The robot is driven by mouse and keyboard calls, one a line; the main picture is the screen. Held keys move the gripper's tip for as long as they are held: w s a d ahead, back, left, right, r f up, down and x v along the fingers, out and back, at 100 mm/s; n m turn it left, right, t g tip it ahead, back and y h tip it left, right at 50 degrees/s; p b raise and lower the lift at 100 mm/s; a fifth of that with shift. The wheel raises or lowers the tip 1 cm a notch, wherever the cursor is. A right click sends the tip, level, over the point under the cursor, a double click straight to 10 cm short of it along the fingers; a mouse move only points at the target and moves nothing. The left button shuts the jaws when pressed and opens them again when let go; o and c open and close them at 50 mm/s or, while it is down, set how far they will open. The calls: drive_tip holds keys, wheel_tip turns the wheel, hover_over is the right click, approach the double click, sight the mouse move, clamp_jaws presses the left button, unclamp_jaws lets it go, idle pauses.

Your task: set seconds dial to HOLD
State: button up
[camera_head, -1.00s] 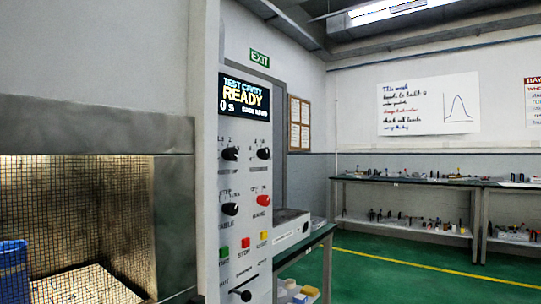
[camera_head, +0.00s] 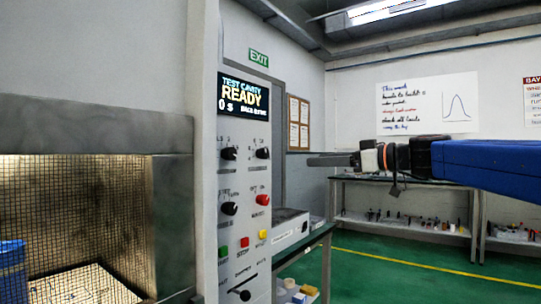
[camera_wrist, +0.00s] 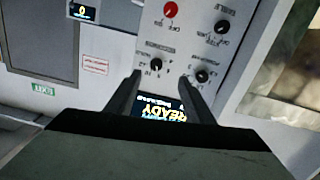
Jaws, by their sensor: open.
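The white control panel (camera_head: 243,178) carries two upper black dials, left (camera_head: 229,153) and right (camera_head: 262,153), above a lower black dial (camera_head: 229,208) and a red knob (camera_head: 262,199). Their small labels are too blurred to tell which is the seconds dial or where HOLD lies. The display (camera_head: 243,96) reads READY and "0 s". My gripper (camera_head: 312,160) is open and empty, right of the panel. In the wrist view the panel is upside down; the upper right dial (camera_wrist: 156,63) shows between my fingertips (camera_wrist: 160,80), apart from them, and the upper left dial (camera_wrist: 202,76) beside them.
The mesh-lined cavity (camera_head: 90,210) with a blue container (camera_head: 12,268) is at the left. Green, red and yellow buttons (camera_head: 245,242) and a black slider (camera_head: 241,292) sit low on the panel. A bench (camera_head: 318,240) with a grey box stands right of it.

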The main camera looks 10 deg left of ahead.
drive_tip(key=w+r, duration=0.1)
drive_tip(key=r, duration=0.1)
approach(266, 153)
drive_tip(key=shift+n+y, duration=0.3)
drive_tip(key=x, duration=0.8)
drive_tip(key=shift+w+a+f, duration=0.1)
drive_tip(key=shift+w+f, duration=0.15)
drive_tip(key=shift+f, duration=0.05)
drive_tip(key=c, duration=1)
